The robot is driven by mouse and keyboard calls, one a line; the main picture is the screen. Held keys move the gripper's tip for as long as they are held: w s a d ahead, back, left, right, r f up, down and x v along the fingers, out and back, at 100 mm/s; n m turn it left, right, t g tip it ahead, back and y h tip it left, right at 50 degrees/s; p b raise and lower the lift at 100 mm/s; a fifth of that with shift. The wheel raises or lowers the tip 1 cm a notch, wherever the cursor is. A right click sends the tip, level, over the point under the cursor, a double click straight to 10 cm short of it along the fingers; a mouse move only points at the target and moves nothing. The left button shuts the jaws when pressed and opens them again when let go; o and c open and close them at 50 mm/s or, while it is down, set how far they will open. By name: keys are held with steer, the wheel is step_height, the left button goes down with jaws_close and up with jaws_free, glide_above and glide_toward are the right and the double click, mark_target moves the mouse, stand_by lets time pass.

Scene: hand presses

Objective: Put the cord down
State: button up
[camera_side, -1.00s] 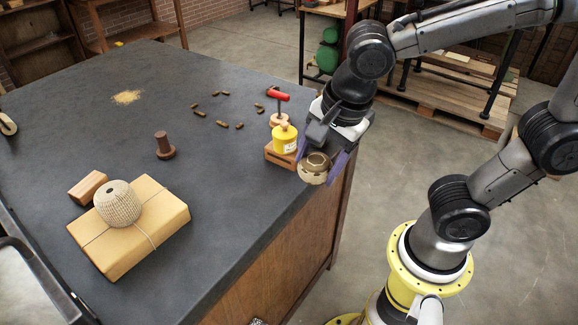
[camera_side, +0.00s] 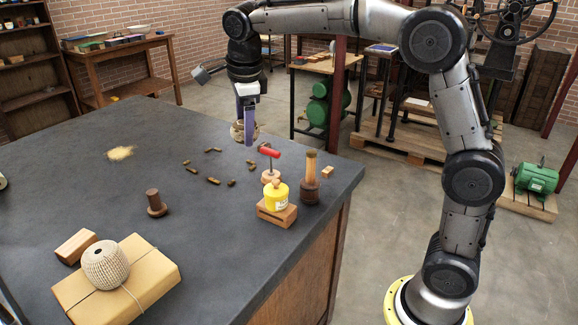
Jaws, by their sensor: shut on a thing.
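My gripper (camera_side: 246,116) is over the far right part of the dark bench top. Its purple finger covers part of a beige-brown coil, which looks like cord (camera_side: 237,133), and the gripper is shut on it. The coil is at or just above the bench surface; I cannot tell whether it touches. A pale ball of twine (camera_side: 105,265) sits on a brown parcel (camera_side: 150,278) at the front left.
Several small brown pieces (camera_side: 213,181) lie nearby. A dark wooden peg (camera_side: 155,203) stands mid-bench. The bench (camera_side: 110,195) is clear around the yellow heap (camera_side: 120,153).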

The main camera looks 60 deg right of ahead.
steer(key=w+d+f+m, duration=0.1)
steer(key=w+d, duration=0.1)
steer(key=d, duration=0.3)
steer(key=w+d+f+m, duration=0.1)
steer(key=w+d+f, duration=0.1)
steer(key=d, duration=0.3)
steer(key=w+d+f+m, duration=0.1)
steer(key=w+d+f, duration=0.1)
steer(key=d, duration=0.3)
steer(key=shift+w+d+f+m+g+h, duration=0.1)
steer(key=shift+w+f+m+g+h, duration=0.05)
steer(key=shift+w+m+g+h, duration=0.2)
steer(key=s+d+f+m, duration=0.1)
steer(key=d+f+m, duration=0.1)
steer(key=d+f, duration=0.55)
steer(key=shift+g, duration=0.25)
steer(key=shift+s+x, duration=0.25)
steer(key=shift+x, duration=1.1)
steer(key=shift+s+x, duration=0.25)
steer(key=shift+x, duration=1.05)
steer(key=shift+s+x, duration=0.25)
steer(key=shift+x, duration=1.1)
steer(key=shift+a+f, duration=0.1)
steer(key=shift+f, duration=0.15)
steer(key=o, duration=1.4)
steer(key=shift+c, duration=0.2)
